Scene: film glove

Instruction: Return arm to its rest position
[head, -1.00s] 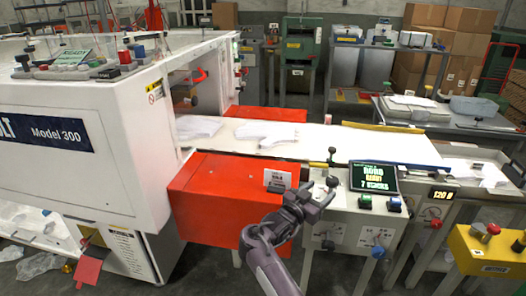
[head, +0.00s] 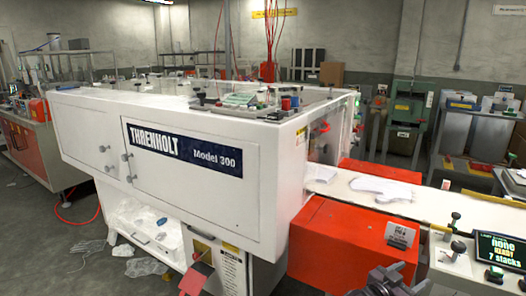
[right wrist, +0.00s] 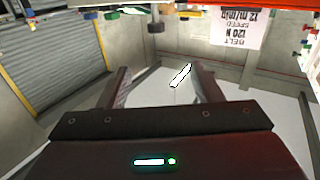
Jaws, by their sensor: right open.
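My right gripper (head: 392,281) shows at the bottom edge of the head view, partly cut off, in front of the red guard box (head: 338,240). In the right wrist view its two dark fingers (right wrist: 160,76) stand apart with nothing gripped between them. My left gripper is not in view.
The large white Threnholt machine (head: 110,122) fills the middle of the head view. White film gloves (head: 382,188) lie on the conveyor belt (head: 425,205). A control panel with a screen (head: 500,250) is at the right. Open grey floor (head: 45,235) lies at the left.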

